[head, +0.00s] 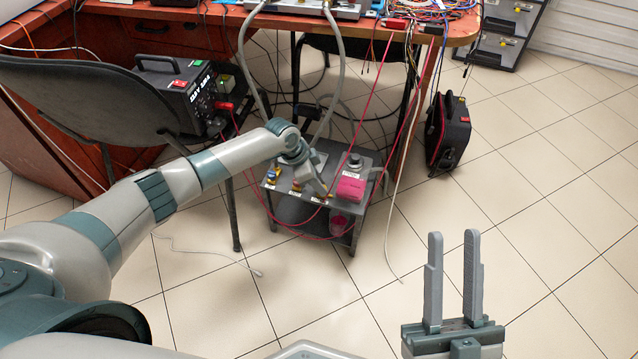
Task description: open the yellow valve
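I cannot tell which one is the yellow valve. My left gripper (319,190) reaches down over the cart's front edge, close to these fittings. Its fingers are small and partly overlap, so its opening and any contact are unclear. My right gripper (453,236) is open and empty, pointing up over bare floor.
A pink box (351,187) sits on the cart, right of my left gripper. Grey hoses and red cables hang from the red-brown desk (205,34) to the cart. A dark chair (85,98) and black power unit (186,92) stand left.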

